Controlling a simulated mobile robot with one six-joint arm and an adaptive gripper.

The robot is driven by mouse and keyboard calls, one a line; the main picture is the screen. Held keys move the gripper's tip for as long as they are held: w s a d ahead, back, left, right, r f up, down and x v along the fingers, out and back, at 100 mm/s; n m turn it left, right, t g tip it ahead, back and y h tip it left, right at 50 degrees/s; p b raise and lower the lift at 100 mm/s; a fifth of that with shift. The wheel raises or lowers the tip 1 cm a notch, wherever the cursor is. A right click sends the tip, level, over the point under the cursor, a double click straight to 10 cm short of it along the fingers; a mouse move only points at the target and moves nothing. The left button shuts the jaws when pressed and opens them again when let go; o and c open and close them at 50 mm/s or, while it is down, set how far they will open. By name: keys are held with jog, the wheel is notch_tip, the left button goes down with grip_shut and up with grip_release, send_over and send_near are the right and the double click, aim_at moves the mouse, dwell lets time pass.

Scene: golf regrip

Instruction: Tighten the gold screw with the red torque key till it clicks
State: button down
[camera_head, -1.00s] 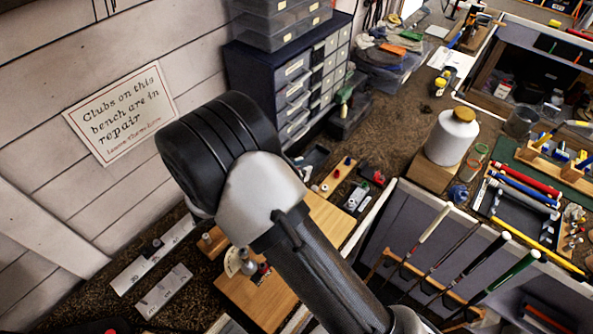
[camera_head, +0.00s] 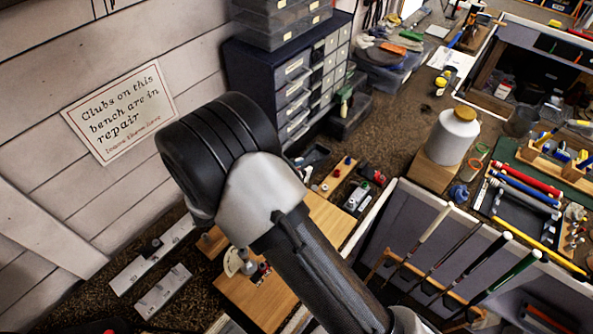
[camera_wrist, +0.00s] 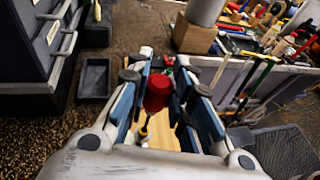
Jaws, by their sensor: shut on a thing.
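The red torque key (camera_wrist: 157,92) shows in the wrist view between the two fingers of my gripper (camera_wrist: 166,74). My gripper is shut on its red handle. The key's lower end runs down toward a small yellowish piece (camera_wrist: 143,131) above a pale wooden surface. I cannot tell whether that piece is the gold screw, or whether the key is seated in it. In the head view my arm hides the gripper and key. The wooden board (camera_head: 262,300) with a white dial-like part (camera_head: 234,262) lies just below my wrist.
Two pale metal plates (camera_head: 162,291) lie left of the board. A blue drawer cabinet (camera_head: 258,72) stands behind. A white jar (camera_head: 452,137) on a wood block stands to the right. Several clubs lean in a rack (camera_head: 420,285) at the lower right.

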jog(key=shift+f+b, duration=0.5)
jog(key=shift+f, duration=0.2)
jog(key=c, duration=1.3)
grip_release()
jog(key=shift+c, duration=0.2)
jog(key=v, duration=1.2)
jog(key=shift+r, duration=0.15)
